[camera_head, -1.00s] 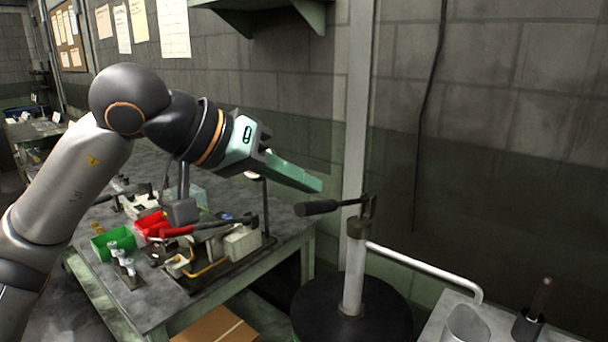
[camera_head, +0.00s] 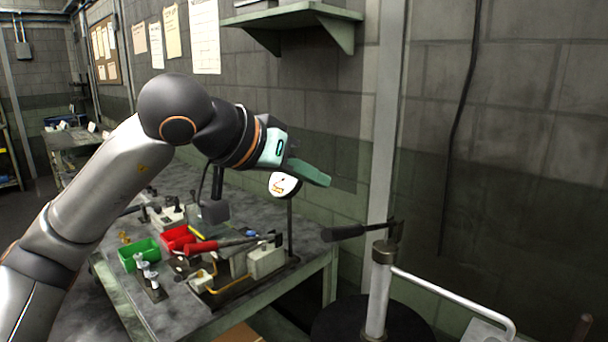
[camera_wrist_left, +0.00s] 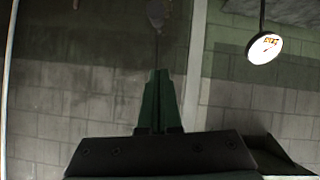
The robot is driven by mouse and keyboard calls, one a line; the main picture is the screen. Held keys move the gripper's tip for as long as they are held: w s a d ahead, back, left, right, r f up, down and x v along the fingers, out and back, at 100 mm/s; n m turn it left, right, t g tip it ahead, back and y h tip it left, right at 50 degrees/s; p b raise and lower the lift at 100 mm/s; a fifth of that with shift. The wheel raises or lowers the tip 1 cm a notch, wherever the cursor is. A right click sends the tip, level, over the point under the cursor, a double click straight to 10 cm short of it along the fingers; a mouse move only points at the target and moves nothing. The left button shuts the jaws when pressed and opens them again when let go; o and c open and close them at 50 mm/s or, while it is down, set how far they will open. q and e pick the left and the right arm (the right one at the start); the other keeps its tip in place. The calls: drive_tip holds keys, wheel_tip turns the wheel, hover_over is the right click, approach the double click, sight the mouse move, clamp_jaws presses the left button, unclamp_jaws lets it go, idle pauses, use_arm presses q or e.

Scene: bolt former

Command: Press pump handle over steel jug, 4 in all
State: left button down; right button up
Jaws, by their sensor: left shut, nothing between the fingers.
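The pump (camera_head: 378,290) is an upright steel post at the lower right of the head view. Its dark pump handle (camera_head: 345,233) sticks out to the left from the top, roughly level. A pale bent spout pipe (camera_head: 455,297) runs from the post to the right. The steel jug is not in view; the lower picture edge cuts off the area under the spout. My left gripper (camera_head: 324,177) is shut and empty, above and a little left of the handle, apart from it. Its closed fingers (camera_wrist_left: 156,80) show in the left wrist view against the wall. My right gripper is not in view.
A workbench (camera_head: 185,315) at left carries a green bin (camera_head: 139,254), a red bin (camera_head: 176,237) and a red-handled tool (camera_head: 215,245). A shelf (camera_head: 290,15) hangs above.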

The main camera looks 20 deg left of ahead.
use_arm(q)
drive_tip(key=shift+w+d+f+p, duration=0.1)
drive_tip(key=shift+w+d+f, duration=0.4)
drive_tip(key=shift+f, duration=0.65)
drive_tip(key=shift+w+d+f+p, duration=0.1)
drive_tip(key=shift+w+d+f, duration=0.15)
drive_tip(key=shift+w+f, duration=0.6)
drive_tip(key=shift+w+d+f+p, duration=0.1)
drive_tip(key=shift+w+d+f, duration=0.25)
drive_tip(key=shift+f, duration=1.1)
drive_tip(key=shift+s, duration=0.15)
